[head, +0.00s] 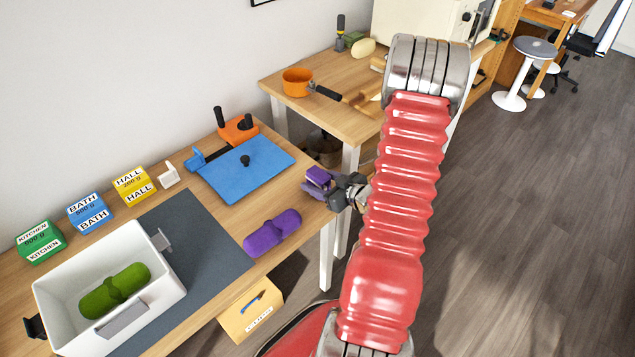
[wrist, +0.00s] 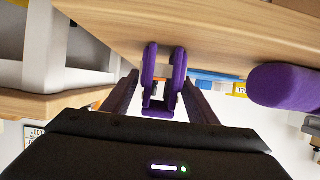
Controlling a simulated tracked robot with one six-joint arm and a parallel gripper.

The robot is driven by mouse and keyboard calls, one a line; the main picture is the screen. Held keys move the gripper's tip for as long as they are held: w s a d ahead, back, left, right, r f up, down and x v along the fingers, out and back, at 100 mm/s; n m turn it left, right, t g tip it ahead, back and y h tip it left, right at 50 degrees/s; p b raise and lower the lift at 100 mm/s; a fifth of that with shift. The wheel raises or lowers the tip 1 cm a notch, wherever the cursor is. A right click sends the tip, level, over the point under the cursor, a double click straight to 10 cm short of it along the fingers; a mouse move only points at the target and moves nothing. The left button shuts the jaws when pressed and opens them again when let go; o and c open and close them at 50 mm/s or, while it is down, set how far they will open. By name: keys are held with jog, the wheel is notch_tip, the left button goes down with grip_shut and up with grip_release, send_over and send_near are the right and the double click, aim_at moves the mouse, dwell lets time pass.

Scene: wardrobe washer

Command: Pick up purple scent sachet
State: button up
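The purple scent sachet (head: 272,232) is a rolled, banded cylinder lying near the front edge of the wooden table, beside a dark grey mat. It also shows at the right edge of the wrist view (wrist: 285,86), partly cut off. My gripper (head: 318,184) is up and to the right of it in the head view, by the table's right end, apart from the sachet. In the wrist view its two purple fingertips (wrist: 165,68) stand side by side with a narrow clear gap between them. I see nothing held between them.
A white bin (head: 163,285) holding a green roll (head: 116,291) stands on the grey mat (head: 215,255). A blue board (head: 260,180) lies behind the sachet. Labelled blocks (head: 90,213) line the back. A second table (head: 345,115) with an orange pan (head: 296,82) stands behind.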

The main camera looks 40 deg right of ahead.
jog(key=c, duration=1.1)
jog(key=shift+r, duration=5)
